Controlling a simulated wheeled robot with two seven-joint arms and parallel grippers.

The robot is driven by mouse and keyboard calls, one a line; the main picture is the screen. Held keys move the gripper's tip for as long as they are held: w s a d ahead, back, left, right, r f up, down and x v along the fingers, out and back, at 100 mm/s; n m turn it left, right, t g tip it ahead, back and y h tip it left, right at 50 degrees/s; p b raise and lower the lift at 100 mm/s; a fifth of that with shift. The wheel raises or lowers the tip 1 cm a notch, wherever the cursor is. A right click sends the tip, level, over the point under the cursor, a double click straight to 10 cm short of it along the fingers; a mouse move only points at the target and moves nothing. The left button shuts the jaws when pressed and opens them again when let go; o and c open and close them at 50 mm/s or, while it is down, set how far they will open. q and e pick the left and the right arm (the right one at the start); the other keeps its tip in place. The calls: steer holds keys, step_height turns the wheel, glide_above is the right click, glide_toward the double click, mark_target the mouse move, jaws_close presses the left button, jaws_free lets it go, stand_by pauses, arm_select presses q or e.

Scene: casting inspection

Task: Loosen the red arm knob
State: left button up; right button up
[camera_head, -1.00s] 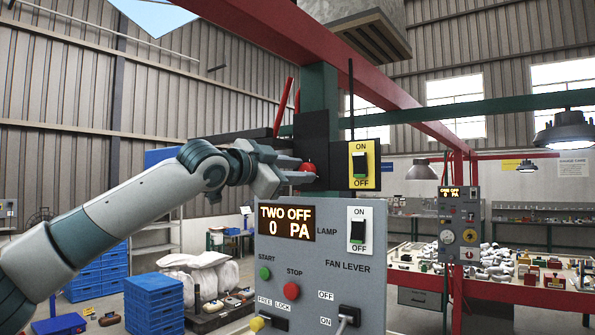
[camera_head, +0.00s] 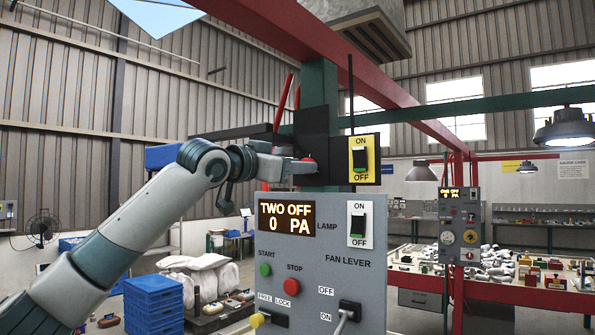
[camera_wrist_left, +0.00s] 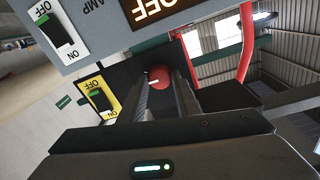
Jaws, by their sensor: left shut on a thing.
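The red arm knob (camera_head: 309,161) sits on the dark bracket at the green post, left of the yellow ON/OFF switch plate. My left gripper (camera_head: 304,168) reaches it from the left and is shut on it, hiding part of it in the head view. In the left wrist view the red knob (camera_wrist_left: 159,77) is round with a small pale mark and lies between the tips of the two fingers (camera_wrist_left: 160,88). My right gripper is in neither view.
The grey control panel (camera_head: 335,262) with a "TWO OFF 0 PA" display stands just below the gripper. The yellow switch plate (camera_head: 371,143) is close on the right. A red beam (camera_head: 330,60) passes above. Blue crates (camera_head: 153,303) stand at lower left.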

arm_select(q)
steer(key=shift+n+t+y+b, duration=0.25)
steer(key=shift+n+b, duration=1)
steer(key=shift+n, duration=1.7)
steer(key=shift+n+t+y+b, duration=0.25)
steer(key=shift+n+b, duration=0.95)
steer(key=shift+n, duration=1.75)
steer(key=o, duration=1)
steer(key=shift+o, duration=0.2)
steer(key=shift+f, duration=0.1)
